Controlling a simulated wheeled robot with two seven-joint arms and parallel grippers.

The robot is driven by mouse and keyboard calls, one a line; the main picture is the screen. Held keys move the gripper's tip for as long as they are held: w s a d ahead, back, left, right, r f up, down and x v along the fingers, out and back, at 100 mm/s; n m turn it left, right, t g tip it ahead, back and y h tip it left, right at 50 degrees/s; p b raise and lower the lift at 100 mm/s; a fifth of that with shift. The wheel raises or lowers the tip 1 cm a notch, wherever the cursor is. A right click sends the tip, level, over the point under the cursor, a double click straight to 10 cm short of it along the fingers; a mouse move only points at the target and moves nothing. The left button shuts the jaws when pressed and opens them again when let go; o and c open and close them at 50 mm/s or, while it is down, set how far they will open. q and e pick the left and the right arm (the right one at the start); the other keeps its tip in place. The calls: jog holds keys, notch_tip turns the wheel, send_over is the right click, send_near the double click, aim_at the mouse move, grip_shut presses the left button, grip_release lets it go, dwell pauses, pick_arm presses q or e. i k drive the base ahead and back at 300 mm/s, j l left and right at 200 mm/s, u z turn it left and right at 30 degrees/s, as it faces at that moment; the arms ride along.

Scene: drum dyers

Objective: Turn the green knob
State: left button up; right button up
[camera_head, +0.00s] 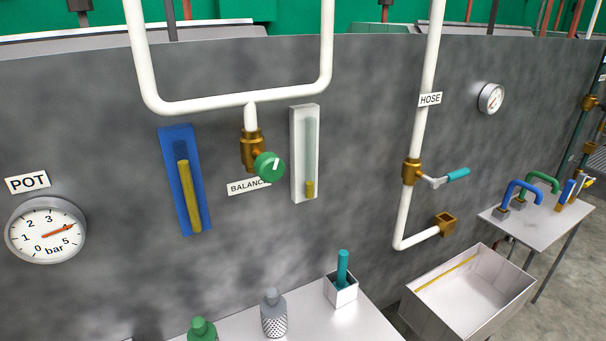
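The green knob (268,167) is a round knob with a white mark on its face. It sits on a brass valve (251,150) below the white U-shaped pipe (250,100). It partly covers the BALANCE label (245,187). A blue-backed gauge (186,180) with a tall yellow column is on its left. A white-backed gauge (305,152) with a short yellow column is on its right. Neither of my grippers shows in the head view, and nothing touches the knob.
A POT dial (45,230) is on the grey wall at left. A teal-handled HOSE valve (412,172) is at right. Below are a table (330,322) with bottles and a teal-handled item in a box, an open bin (470,295) and a side table (535,222).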

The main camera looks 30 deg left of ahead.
aim_at(269, 168)
jog(key=u, duration=1)
